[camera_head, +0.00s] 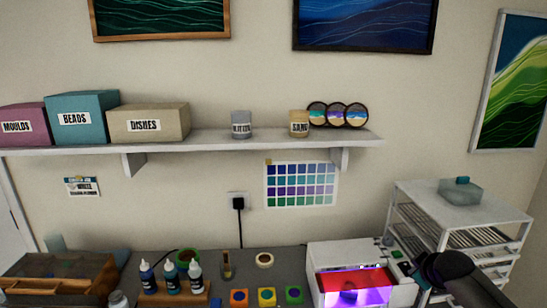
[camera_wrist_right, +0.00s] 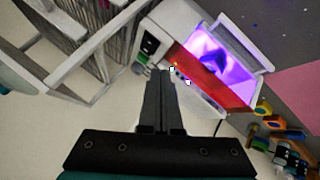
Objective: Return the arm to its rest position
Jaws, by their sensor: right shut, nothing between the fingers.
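My right arm comes in at the lower right of the head view, its dark right gripper (camera_head: 428,268) in front of the white drawer rack. In the right wrist view the two black fingers of the right gripper (camera_wrist_right: 161,76) lie together with nothing between them. Beyond the fingertips is a white curing box (camera_wrist_right: 215,65) with a red front panel and purple light inside. The curing box (camera_head: 325,252) stands to the left of the gripper in the head view, with a dark object inside that I cannot make out. My left gripper is in neither view.
The white drawer rack (camera_head: 478,207) stands close to my right arm, a clear container (camera_head: 460,191) on top. The shelf (camera_head: 270,136) holds boxes, tins and round pieces.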

